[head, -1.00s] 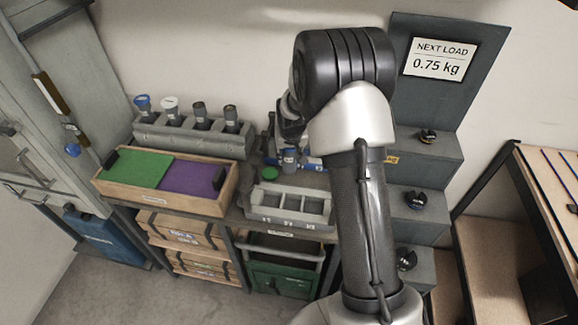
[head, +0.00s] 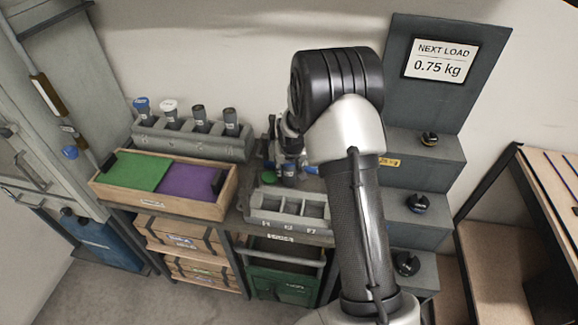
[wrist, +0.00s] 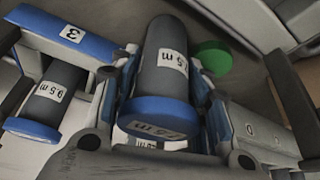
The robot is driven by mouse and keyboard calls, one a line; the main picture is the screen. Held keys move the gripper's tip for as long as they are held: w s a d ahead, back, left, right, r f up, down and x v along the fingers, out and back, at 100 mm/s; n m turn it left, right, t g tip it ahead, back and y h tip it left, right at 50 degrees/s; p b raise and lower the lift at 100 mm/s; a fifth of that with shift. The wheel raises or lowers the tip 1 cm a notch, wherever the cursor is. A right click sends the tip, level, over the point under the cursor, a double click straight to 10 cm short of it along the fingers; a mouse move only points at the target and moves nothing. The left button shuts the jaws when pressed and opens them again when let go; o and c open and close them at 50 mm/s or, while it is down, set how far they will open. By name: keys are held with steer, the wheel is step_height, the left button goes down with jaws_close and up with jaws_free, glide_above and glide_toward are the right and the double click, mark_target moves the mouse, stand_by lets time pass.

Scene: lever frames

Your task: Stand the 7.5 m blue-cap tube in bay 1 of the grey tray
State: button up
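My gripper (wrist: 165,95) is shut on the blue-cap tube (wrist: 165,62), a dark cylinder with a white label reading 7.5 m. Its blue cap faces the wrist camera. In the head view my gripper (head: 286,150) is partly hidden by my arm, and the tube (head: 289,174) shows below it, just behind the grey tray (head: 288,224). The tray has several open bays with small front labels, too small to read surely; no tube is visible in them.
A blue rack (wrist: 70,33) marked 3 lies behind, with a blue-cap 9.5 m tube (wrist: 50,95). A green disc (head: 268,178) lies by the tray. A grey holder (head: 190,140) with several tubes and a wooden box (head: 160,202) stand left; grey steps (head: 410,165) stand right.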

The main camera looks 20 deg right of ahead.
steer(key=shift+o, duration=1.1)
